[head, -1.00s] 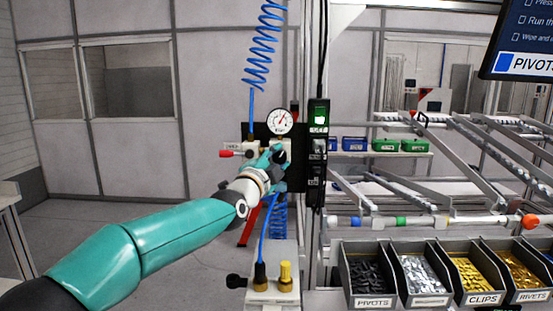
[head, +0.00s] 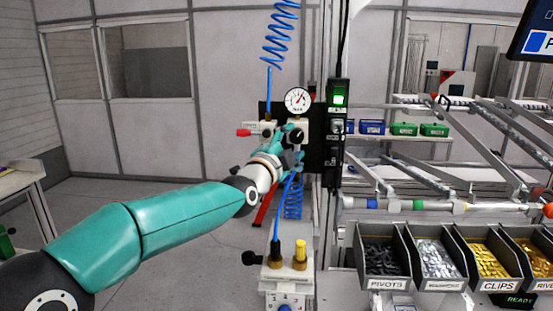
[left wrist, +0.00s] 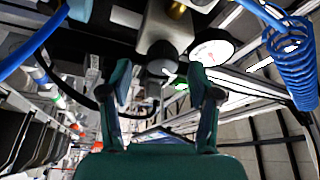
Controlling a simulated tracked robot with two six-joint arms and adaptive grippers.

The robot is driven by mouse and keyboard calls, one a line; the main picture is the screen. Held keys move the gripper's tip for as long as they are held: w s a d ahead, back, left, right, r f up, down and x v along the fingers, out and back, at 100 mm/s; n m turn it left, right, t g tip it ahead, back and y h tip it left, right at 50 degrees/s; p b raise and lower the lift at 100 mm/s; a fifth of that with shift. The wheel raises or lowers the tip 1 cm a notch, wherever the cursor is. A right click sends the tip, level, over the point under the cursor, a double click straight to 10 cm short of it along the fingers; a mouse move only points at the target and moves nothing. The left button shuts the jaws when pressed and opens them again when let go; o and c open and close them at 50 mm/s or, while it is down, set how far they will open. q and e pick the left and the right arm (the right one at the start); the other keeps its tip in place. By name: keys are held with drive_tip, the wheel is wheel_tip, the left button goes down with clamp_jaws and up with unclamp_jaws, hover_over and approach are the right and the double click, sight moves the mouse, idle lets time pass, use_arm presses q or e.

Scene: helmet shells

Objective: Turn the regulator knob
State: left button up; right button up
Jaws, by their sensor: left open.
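The regulator knob (head: 297,135) is black and sits just below the round white gauge (head: 298,101) on a dark panel. In the left wrist view the knob (left wrist: 162,57) is a dark round end on a metal block, with the gauge (left wrist: 212,48) to its right. My left gripper (head: 287,150) is at the panel just below the knob, and its teal fingers partly cover the fittings there. In the left wrist view the left gripper (left wrist: 160,100) has its fingers spread apart with nothing between the tips. The knob lies beyond the gap; contact cannot be told. My right gripper is not in view.
Blue coiled hoses (head: 280,35) hang above and below the panel. A red-handled valve (head: 246,132) sticks out left. A black switch box (head: 338,110) stands close right. Below is a unit with a yellow fitting (head: 300,256). Parts bins (head: 385,284) fill the lower right.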

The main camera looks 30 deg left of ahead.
use_arm(q)
drive_tip(key=s+f, duration=0.1)
drive_tip(key=s, duration=0.8)
drive_tip(key=shift+s+d+f, duration=0.15)
drive_tip(key=shift+d+f, duration=0.1)
drive_tip(key=shift+d, duration=0.15)
